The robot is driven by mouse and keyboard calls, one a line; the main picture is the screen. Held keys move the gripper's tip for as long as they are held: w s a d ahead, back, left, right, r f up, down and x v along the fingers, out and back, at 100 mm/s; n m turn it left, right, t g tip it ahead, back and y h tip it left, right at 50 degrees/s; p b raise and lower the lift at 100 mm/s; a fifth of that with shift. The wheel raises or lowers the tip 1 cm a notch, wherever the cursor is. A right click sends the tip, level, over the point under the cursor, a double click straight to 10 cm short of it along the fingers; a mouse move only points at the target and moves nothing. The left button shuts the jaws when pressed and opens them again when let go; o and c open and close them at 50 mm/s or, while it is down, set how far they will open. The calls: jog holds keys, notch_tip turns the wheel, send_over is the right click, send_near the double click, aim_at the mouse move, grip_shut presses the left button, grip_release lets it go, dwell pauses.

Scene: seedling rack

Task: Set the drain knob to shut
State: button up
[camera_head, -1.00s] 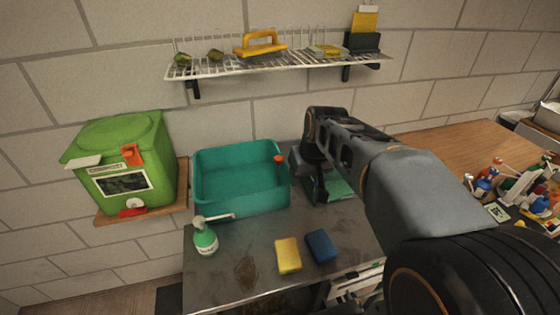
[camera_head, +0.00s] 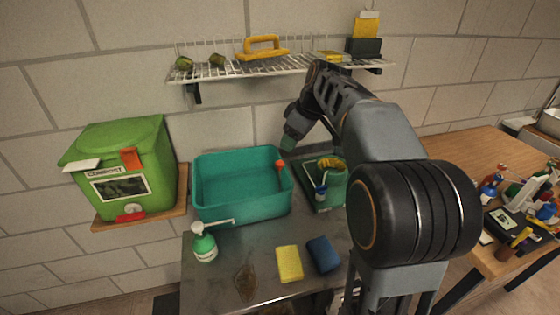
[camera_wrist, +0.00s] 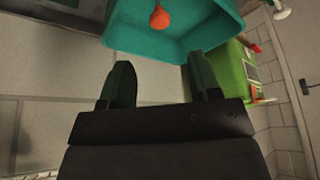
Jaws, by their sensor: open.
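An orange-red knob (camera_head: 281,164) sits at the right end of the teal basin (camera_head: 240,209), which stands on the metal counter. The knob also shows near the top of the wrist view (camera_wrist: 160,18), apart from my fingers. I cannot read its setting. My gripper (camera_head: 288,145) is above the knob, close to the back wall. In the wrist view my gripper (camera_wrist: 164,80) has its two dark green fingers spread, with nothing between them.
A green compost bin (camera_head: 150,150) with a red tap (camera_head: 130,217) stands left of the basin. A wire shelf (camera_head: 240,70) hangs above. A green tray (camera_head: 310,190) stands right.

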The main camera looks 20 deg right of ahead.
aim_at(280, 163)
jog(key=x, duration=0.9)
jog(key=shift+f, duration=0.2)
grip_shut()
